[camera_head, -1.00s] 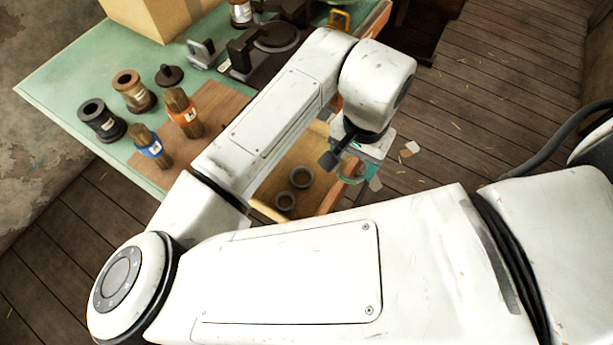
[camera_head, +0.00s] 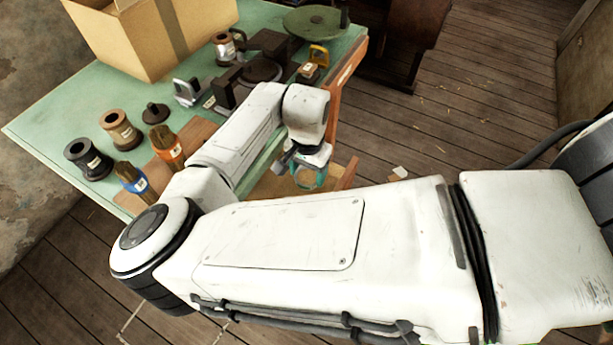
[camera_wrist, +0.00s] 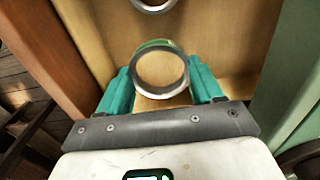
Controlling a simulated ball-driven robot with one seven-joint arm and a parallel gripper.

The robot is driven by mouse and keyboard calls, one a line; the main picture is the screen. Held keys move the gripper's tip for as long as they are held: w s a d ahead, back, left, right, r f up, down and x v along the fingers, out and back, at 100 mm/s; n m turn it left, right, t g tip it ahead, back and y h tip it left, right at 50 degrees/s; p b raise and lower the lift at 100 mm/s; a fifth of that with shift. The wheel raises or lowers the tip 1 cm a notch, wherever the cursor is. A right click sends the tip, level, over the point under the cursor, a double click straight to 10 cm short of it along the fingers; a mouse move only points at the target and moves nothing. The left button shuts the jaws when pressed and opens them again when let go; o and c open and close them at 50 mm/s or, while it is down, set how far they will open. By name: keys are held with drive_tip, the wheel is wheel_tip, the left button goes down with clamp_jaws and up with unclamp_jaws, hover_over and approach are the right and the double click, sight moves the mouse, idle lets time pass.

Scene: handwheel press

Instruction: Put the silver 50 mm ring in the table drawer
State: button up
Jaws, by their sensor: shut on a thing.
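My gripper (camera_wrist: 161,84) has teal fingers shut on a grey metal ring (camera_wrist: 162,54), seen nearly face-on with a greenish tint along its upper side. Its size mark cannot be read. The gripper also shows in the head view (camera_head: 308,172), over the open table drawer (camera_head: 347,174). The drawer's wooden floor (camera_wrist: 225,35) lies beneath the held ring in the wrist view. A second grey ring (camera_wrist: 153,7) is in the drawer, cut by the top edge. My arm hides most of the drawer in the head view.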

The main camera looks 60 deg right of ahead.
sight(306, 178)
drive_tip(key=shift+w+d+f, duration=0.1)
drive_tip(key=shift+f, duration=0.85)
drive_tip(key=shift+w+d+f, duration=0.1)
drive_tip(key=shift+f, duration=0.8)
drive_tip(key=o, duration=1)
drive_tip(key=shift+a+f, duration=0.1)
wheel_tip(306, 178, up, 12)
drive_tip(key=shift+r, duration=0.15)
